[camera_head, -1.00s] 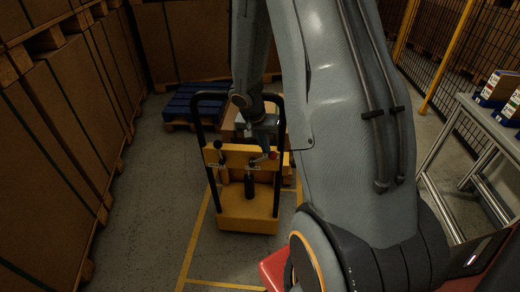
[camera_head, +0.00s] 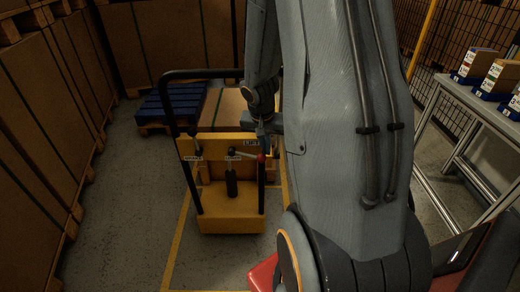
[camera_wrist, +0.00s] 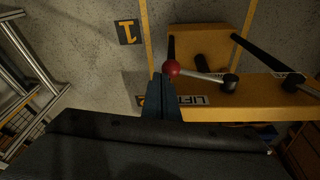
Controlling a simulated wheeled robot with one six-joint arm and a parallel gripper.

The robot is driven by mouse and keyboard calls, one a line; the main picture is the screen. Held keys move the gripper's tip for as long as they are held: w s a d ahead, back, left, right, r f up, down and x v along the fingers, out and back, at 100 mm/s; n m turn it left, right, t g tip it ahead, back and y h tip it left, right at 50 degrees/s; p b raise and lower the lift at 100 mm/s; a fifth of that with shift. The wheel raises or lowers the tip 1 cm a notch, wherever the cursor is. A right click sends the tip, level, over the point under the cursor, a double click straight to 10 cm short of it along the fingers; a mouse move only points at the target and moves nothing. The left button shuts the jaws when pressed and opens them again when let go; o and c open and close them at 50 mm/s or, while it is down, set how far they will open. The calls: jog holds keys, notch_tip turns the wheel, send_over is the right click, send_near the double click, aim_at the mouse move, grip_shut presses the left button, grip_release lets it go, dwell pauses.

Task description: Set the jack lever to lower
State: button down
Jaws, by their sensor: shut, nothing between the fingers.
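The yellow jack (camera_head: 230,208) stands in the middle of the head view with a black handle frame. Its lever (camera_head: 245,154) runs from a black hub to a red knob (camera_head: 261,158) at the right, sloping slightly down. A "LIFT" label (camera_head: 252,143) sits above the lever. In the wrist view the jack is upside down, with the red knob (camera_wrist: 171,68) right by my fingertips. My gripper (camera_wrist: 161,80) is shut and empty, beside the knob; I cannot tell whether they touch. In the head view my gripper (camera_head: 268,131) is partly hidden by my arm.
A second black lever hub (camera_head: 195,152) with its own label is at the panel's left. A blue pallet (camera_head: 168,106) and a carton (camera_head: 222,108) lie behind the jack. Tall cartons line the left; a grey table (camera_head: 478,100) with boxes stands right.

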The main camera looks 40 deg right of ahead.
jog(key=shift+s+d+f+b, duration=0.1)
jog(key=shift+d+f+b, duration=0.1)
jog(key=shift+f+b, duration=0.8)
jog(key=shift+s+d+f+b, duration=0.1)
jog(key=shift+d+f+b, duration=0.05)
jog(key=shift+f+b, duration=0.8)
jog(key=shift+r, duration=0.1)
jog(key=s+d+r+p, duration=0.5)
jog(key=r, duration=0.5)
jog(key=shift+s+r+p, duration=0.3)
jog(key=shift+s+r, duration=0.1)
